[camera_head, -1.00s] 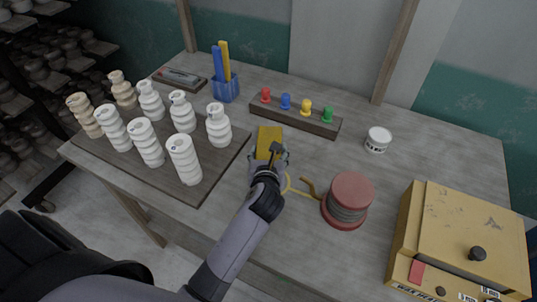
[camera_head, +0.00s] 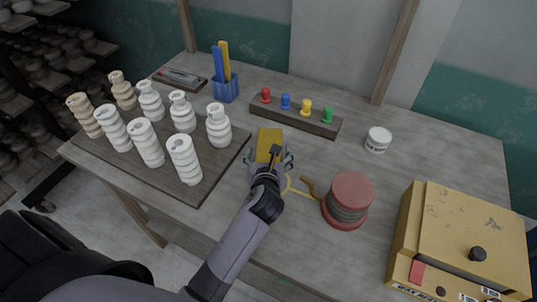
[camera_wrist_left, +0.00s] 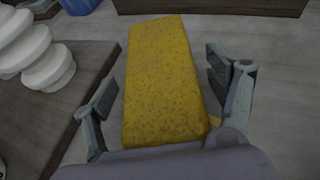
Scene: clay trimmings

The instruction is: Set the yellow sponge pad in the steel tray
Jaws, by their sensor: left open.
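The yellow sponge pad (camera_head: 269,139) lies flat on the table, right of the dark board with the bottles. In the left wrist view the sponge pad (camera_wrist_left: 163,80) is long and pitted, running away from me between the fingers. My left gripper (camera_head: 270,159) is open over its near end; in the wrist view the left gripper (camera_wrist_left: 161,82) has one finger on each side, with gaps to the pad. A shallow dark-rimmed tray (camera_head: 169,83) with greyish contents lies at the back left; I cannot tell whether it is steel. My right gripper is out of view.
Several ribbed white and tan bottles (camera_head: 183,160) stand on a dark board (camera_head: 205,182) at left. Behind are a blue holder (camera_head: 226,89) and a pegged block (camera_head: 295,118). A red spool (camera_head: 347,200), yellow box (camera_head: 463,238) and white tub (camera_head: 378,139) stand right.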

